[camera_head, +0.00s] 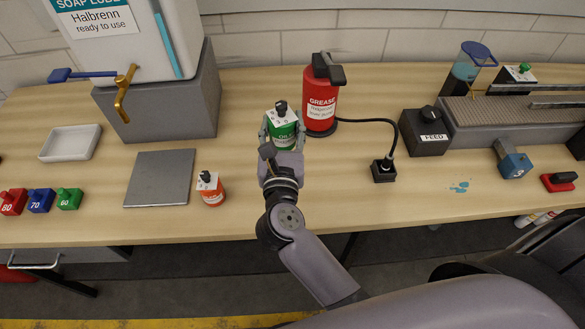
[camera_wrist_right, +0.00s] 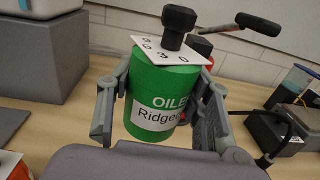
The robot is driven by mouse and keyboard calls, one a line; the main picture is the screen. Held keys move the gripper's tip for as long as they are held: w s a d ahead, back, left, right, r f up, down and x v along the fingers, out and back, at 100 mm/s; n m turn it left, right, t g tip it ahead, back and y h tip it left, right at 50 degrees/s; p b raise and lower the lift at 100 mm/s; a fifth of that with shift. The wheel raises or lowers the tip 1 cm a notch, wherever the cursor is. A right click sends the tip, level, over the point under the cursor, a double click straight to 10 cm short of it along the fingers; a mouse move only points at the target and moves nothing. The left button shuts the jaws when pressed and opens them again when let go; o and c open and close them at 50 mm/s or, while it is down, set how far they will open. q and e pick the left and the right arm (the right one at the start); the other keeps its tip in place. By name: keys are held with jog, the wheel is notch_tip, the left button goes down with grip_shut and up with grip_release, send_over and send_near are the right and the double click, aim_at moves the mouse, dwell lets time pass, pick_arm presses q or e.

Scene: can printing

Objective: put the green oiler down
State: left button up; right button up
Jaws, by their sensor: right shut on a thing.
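The green oiler (camera_head: 283,134) is a small green can with a white label, a white card on top and a black knob. It is upright between the fingers of my right gripper (camera_head: 283,146), which is shut on it. It also shows in the right wrist view (camera_wrist_right: 163,95), with a finger of the right gripper (camera_wrist_right: 160,110) on each side. I cannot tell whether its base touches the table (camera_head: 350,190). My left gripper is not in view.
A red grease can (camera_head: 321,100) stands close behind and right of the oiler. An orange can (camera_head: 211,190) stands to the left, beside a flat grey plate (camera_head: 160,178). A black box (camera_head: 384,170) with a cable is at right. Table around the front middle is clear.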

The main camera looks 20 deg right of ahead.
notch_tip(320, 180, down, 14)
jog(key=b, duration=1.1)
jog(key=shift+a+r, duration=0.1)
jog(key=shift+r, duration=0.1)
notch_tip(320, 180, down, 5)
jog(key=b, duration=0.4)
jog(key=shift+r, duration=0.15)
jog(key=shift+r, duration=0.1)
jog(key=o, duration=1)
jog(key=shift+f, duration=0.25)
jog(key=shift+c, duration=0.2)
jog(key=o, duration=0.5)
jog(key=shift+c, duration=0.2)
jog(key=shift+r, duration=0.1)
